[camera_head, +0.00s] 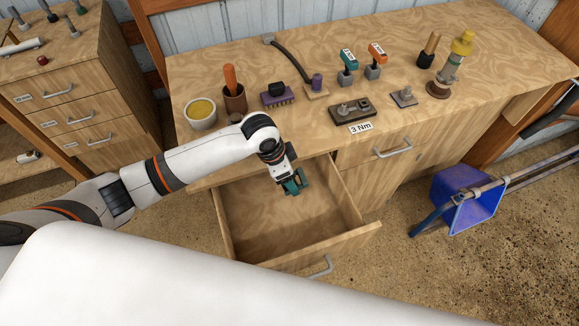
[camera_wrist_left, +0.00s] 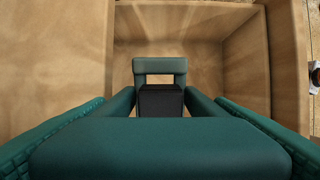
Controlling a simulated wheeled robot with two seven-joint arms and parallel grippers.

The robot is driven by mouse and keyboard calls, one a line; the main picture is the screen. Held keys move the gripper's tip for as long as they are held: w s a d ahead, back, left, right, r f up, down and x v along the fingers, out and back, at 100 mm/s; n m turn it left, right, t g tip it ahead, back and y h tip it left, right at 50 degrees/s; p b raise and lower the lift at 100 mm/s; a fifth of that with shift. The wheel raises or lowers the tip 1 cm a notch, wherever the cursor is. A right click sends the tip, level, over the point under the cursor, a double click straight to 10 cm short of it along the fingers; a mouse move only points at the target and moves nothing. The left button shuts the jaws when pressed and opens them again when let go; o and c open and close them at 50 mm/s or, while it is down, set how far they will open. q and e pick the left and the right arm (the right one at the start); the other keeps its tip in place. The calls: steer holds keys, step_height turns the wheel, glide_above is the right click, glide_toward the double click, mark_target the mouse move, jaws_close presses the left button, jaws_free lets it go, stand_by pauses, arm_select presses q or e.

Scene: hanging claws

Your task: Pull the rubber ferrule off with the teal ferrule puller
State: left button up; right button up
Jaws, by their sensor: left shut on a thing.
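My left gripper (camera_head: 286,172) is shut on the teal ferrule puller (camera_head: 294,184) and holds it above the open drawer (camera_head: 320,257). In the left wrist view the puller (camera_wrist_left: 160,145) fills the lower middle, with two arms leading to a teal loop at its far end. A black block (camera_wrist_left: 161,100) shows at that end; I cannot tell whether it is part of the puller. The drawer floor lies beyond it and looks bare. I cannot make out the rubber ferrule for certain in either view. My right gripper is not in view.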

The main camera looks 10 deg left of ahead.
arm_select(q)
steer(key=shift+s+a+f+t+h+b, duration=0.2)
steer(key=shift+s+a+t+h+b, duration=0.3)
steer(key=shift+a+t+h, duration=0.4)
steer(key=shift+s+a+f+t+h+b, duration=0.35)
steer(key=shift+h+b, duration=0.45)
steer(key=shift+b, duration=0.85)
steer(key=shift+s+a+f+t+h+b, duration=0.25)
steer(key=shift+t+h+b, duration=0.4)
steer(key=shift+b, duration=0.95)
steer(key=shift+s+a+f+t+h+b, duration=0.15)
steer(key=shift+a+f+t+h+b, duration=0.2)
steer(key=shift+h+b, duration=0.95)
steer(key=shift+a+y+b, duration=0.1)
steer(key=shift+y+b, duration=0.25)
steer(key=shift+b, duration=0.1)
steer(key=shift+r, duration=0.2)
steer(key=shift+w+d+r+p, duration=0.3)
steer(key=shift+d+r+p, duration=0.15)
steer(key=shift+r+p, duration=0.25)
steer(key=shift+w+d+r+p, duration=0.25)
steer(key=shift+d+r+p, duration=0.15)
steer(key=shift+r+p, duration=0.25)
steer(key=shift+w+d+r+p, duration=0.3)
steer(key=shift+d+r+p, duration=0.15)
steer(key=shift+r+p, duration=0.3)
steer(key=shift+w+d+r+p, duration=0.3)
steer(key=shift+d+r+p, duration=0.1)
steer(key=shift+r+p, duration=0.25)
